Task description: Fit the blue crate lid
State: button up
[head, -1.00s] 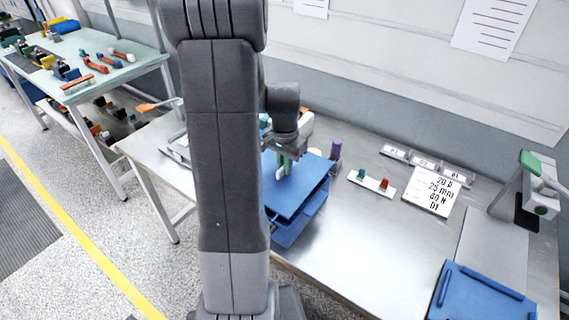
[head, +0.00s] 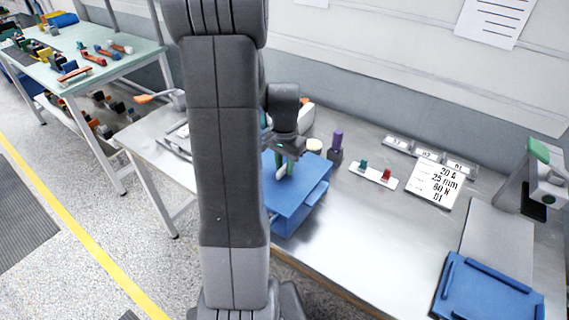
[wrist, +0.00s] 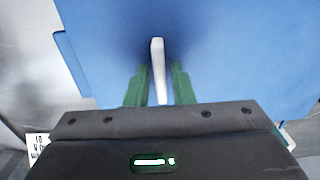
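The blue lid (head: 299,190) lies flat over the blue crate (head: 294,222) on the bench, partly hidden behind my arm. A strip of blue edge shows past the lid's left side in the wrist view; I cannot tell whether the lid is fully seated. The lid (wrist: 235,50) fills most of the wrist view, with its upright white handle (wrist: 158,70) in the middle. My gripper (wrist: 160,82) has its two green fingers on either side of the handle, with a narrow gap showing at each side. It also shows above the lid in the head view (head: 286,165).
A dark purple-topped cylinder (head: 336,148) stands close behind the lid. Another blue panel (head: 487,290) lies at front right. The bench middle is clear.

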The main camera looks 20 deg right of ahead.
jog(key=shift+o, duration=1.1)
notch_tip(320, 180, up, 14)
jog(key=shift+b, duration=0.35)
jog(key=shift+f, duration=0.2)
